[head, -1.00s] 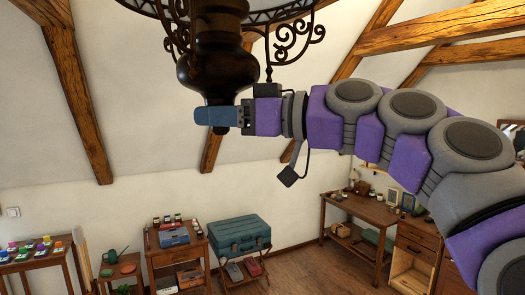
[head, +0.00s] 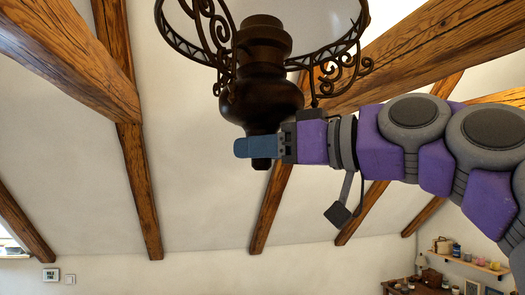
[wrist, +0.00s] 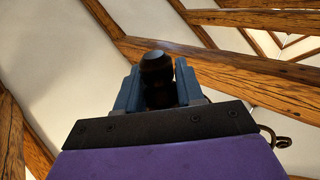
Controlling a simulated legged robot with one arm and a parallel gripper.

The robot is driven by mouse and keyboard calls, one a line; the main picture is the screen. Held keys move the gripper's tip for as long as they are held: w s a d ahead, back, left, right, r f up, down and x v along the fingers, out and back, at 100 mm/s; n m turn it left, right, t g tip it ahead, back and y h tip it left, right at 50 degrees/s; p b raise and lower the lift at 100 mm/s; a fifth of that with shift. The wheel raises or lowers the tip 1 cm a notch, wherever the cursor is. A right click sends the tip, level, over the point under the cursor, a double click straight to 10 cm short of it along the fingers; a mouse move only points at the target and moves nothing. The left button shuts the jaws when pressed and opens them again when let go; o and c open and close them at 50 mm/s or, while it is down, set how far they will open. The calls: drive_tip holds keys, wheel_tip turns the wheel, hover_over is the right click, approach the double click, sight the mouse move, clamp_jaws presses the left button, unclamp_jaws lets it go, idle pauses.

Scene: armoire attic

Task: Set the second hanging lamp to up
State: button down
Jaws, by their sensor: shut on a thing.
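A hanging lamp (head: 262,98) with a dark turned wooden body, a white shade and black scrolled ironwork hangs at the top of the head view. My gripper (head: 256,147) comes from the right and is shut on the narrow knob at the lamp's lower end. In the wrist view the dark knob (wrist: 155,72) stands between the two blue fingers (wrist: 157,90). The lamp's top is cut off by the frame. No second lamp is in view to compare it with.
Sloping wooden beams (head: 125,130) cross the white ceiling around the lamp. A shelf with small items (head: 470,262) is at the lower right. A small framed sign (head: 51,275) is on the wall at lower left. The air below the lamp is clear.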

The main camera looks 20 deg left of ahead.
drive_tip(key=shift+d+r, duration=0.1)
drive_tip(key=shift+r, duration=0.2)
drive_tip(key=c, duration=1.1)
unclamp_jaws()
drive_tip(key=o, duration=0.3)
drive_tip(key=shift+w+f, duration=0.15)
drive_tip(key=shift+w, duration=0.05)
drive_tip(key=shift+s, duration=0.1)
drive_tip(key=shift+s+d, duration=0.15)
drive_tip(key=shift+d, duration=0.15)
drive_tip(key=s+d+b, duration=0.1)
drive_tip(key=s+d, duration=0.1)
drive_tip(key=d, duration=1.4)
drive_tip(key=shift+s+d, duration=0.15)
drive_tip(key=shift+s, duration=0.2)
drive_tip(key=shift+f, duration=0.15)
